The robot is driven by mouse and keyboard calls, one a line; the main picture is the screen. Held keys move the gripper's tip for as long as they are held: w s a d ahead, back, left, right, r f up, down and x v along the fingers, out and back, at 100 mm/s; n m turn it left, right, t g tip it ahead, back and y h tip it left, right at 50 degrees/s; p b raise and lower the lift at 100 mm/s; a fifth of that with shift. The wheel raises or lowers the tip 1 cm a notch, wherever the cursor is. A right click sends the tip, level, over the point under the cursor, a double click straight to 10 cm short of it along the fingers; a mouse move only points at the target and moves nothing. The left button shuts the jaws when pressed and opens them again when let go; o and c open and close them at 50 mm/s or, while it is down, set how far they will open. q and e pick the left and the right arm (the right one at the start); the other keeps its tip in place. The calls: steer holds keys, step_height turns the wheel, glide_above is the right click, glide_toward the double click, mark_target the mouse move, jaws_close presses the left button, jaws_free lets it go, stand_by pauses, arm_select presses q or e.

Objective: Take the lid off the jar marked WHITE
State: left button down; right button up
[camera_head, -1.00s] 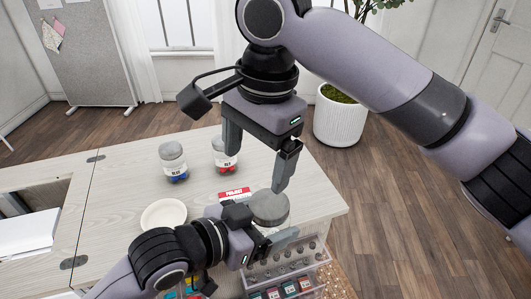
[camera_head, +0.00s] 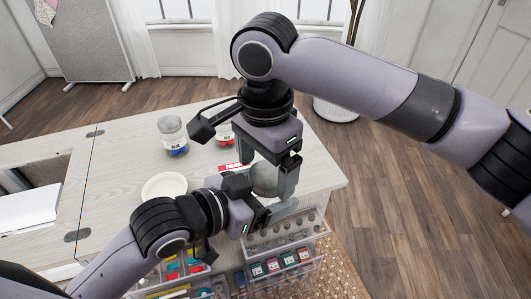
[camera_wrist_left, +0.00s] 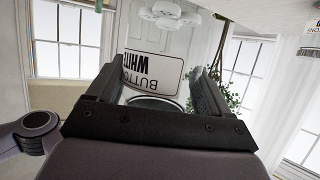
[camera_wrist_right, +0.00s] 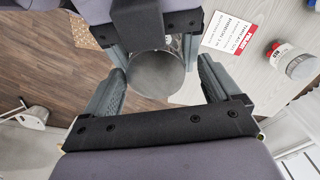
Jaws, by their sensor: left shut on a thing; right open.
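The jar marked WHITE (camera_wrist_left: 150,75) shows its label upside down in the left wrist view, between the fingers of my left gripper (camera_wrist_left: 160,90). My left gripper is shut on the jar's body and hides much of it in the head view. The jar's round grey lid (camera_head: 265,178) is on top; it also shows in the right wrist view (camera_wrist_right: 155,80). My right gripper (camera_head: 267,172) points down from above and is open, with one finger on each side of the lid. In the right wrist view, gaps seem to show between fingers and lid, but contact is hard to tell.
A blue-labelled jar (camera_head: 173,138) and a red-labelled jar (camera_head: 225,134) stand farther back on the table. A cream dish (camera_head: 164,187) and a red-and-white card (camera_wrist_right: 233,37) lie nearby. Open clear drawers (camera_head: 285,252) hold small items at the table's front.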

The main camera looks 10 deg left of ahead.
steer(key=c, duration=1.1)
steer(key=n, duration=0.7)
steer(key=shift+r, duration=0.1)
steer(key=o, duration=1.2)
steer(key=shift+c, duration=0.2)
steer(key=shift+s, duration=0.1)
